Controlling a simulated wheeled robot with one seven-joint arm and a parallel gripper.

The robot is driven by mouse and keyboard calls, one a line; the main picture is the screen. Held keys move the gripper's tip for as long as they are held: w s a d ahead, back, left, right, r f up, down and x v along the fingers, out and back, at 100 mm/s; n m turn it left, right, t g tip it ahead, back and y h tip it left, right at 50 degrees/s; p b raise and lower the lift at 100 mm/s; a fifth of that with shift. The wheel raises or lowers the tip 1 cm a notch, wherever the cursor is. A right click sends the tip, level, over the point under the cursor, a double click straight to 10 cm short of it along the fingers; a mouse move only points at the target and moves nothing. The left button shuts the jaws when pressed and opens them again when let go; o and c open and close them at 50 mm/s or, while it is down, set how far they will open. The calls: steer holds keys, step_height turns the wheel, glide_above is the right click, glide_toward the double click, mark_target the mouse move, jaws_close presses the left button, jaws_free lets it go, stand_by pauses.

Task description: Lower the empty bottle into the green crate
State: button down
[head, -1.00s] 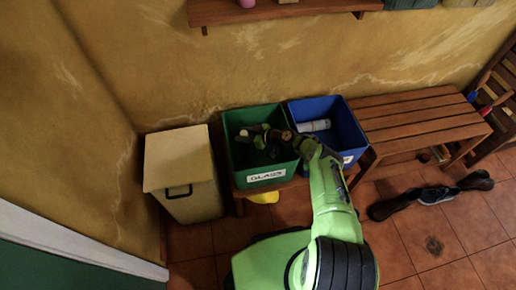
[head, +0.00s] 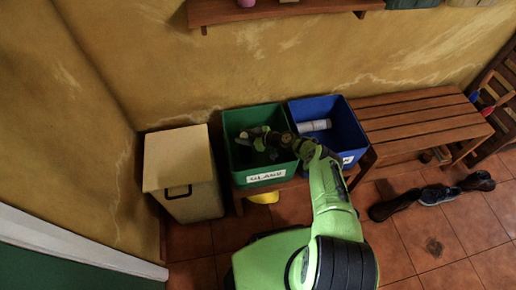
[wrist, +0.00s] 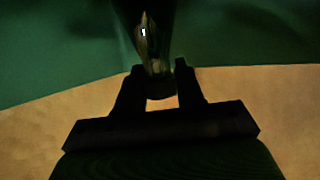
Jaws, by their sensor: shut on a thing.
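The green crate (head: 232,164) carries a white GLASS label on its front and stands between a lidded bin and a blue crate. Green crate walls (wrist: 60,55) fill the view behind the bottle. The bottle's far end runs out of the wrist view, and in the head view the bottle is too dark to pick out clearly.
A blue crate (head: 347,128) with a pale cylinder (head: 314,125) inside touches close on the right. A lidded cream bin (head: 182,170) stands left. A wooden bench (head: 420,115) is farther right, with dark shoes (head: 435,195) on the tiled floor. A wall shelf (head: 290,8) hangs above.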

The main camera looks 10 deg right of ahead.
steer(key=c, duration=0.6)
jaws_free()
step_height(320, 180, up, 10)
steer(key=p, duration=0.6)
